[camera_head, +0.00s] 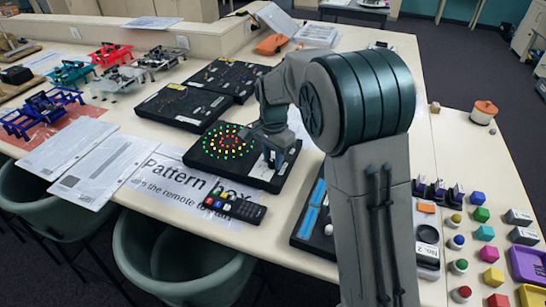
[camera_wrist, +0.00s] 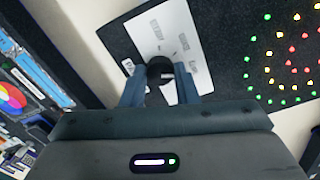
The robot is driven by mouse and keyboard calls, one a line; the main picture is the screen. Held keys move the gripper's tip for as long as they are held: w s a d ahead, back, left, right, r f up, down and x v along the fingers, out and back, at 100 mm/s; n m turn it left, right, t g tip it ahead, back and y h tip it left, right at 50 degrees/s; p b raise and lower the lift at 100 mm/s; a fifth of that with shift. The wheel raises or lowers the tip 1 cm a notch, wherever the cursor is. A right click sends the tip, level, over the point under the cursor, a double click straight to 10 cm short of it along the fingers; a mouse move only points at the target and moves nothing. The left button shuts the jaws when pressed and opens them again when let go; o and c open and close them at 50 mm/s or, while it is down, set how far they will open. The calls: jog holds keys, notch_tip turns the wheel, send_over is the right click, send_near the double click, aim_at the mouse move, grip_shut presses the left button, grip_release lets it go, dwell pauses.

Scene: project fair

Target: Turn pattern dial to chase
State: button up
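The pattern board, a black panel (camera_head: 262,178) with rings of lit red, yellow and green lights (camera_head: 229,142), lies on the table. In the wrist view the pattern dial (camera_wrist: 160,68) is a round dark knob on a white label plate (camera_wrist: 180,25) with small printed words around it. The words are too small to read, and the dial's pointing direction cannot be made out. My gripper (camera_wrist: 160,80) is over the plate, its two fingers on either side of the knob and seemingly against it. In the head view my gripper (camera_head: 277,157) hides the dial.
A remote (camera_head: 235,206) lies on a printed sheet in front of the board. Two more black boards (camera_head: 185,106) lie behind it. A black panel with blue strips (camera_head: 312,210) lies close by on the right. Green chairs (camera_head: 180,265) stand at the table's front.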

jog(key=shift+c, duration=1)
jog(key=shift+n, duration=0.3)
jog(key=n, duration=0.4)
jog(key=shift+n, duration=2.1)
jog(key=o, duration=1)
